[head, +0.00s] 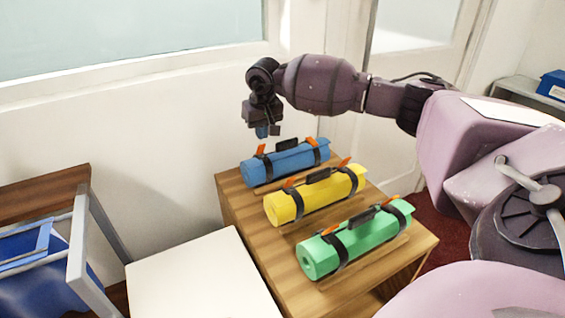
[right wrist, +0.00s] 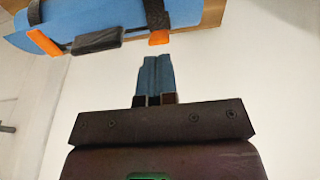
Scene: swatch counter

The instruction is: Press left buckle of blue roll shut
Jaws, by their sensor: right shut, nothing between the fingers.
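The blue roll (head: 285,165) lies at the back of a wooden stand, with two dark straps and a dark handle (head: 287,144). Its left buckle (head: 260,150) is an orange tab standing up from the left strap; the right buckle (head: 311,141) also stands up. My right gripper (head: 262,131) points down just above the left buckle, apart from it. In the right wrist view its blue fingers (right wrist: 155,76) are together and empty, with an orange buckle (right wrist: 159,38) just beyond the tips. The blue roll (right wrist: 95,20) fills the top there. My left gripper is not in view.
A yellow roll (head: 316,194) and a green roll (head: 355,239) lie nearer on the wooden stand (head: 240,203), with raised orange tabs too. A white surface (head: 200,280) is at the left of the stand. The wall is close behind.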

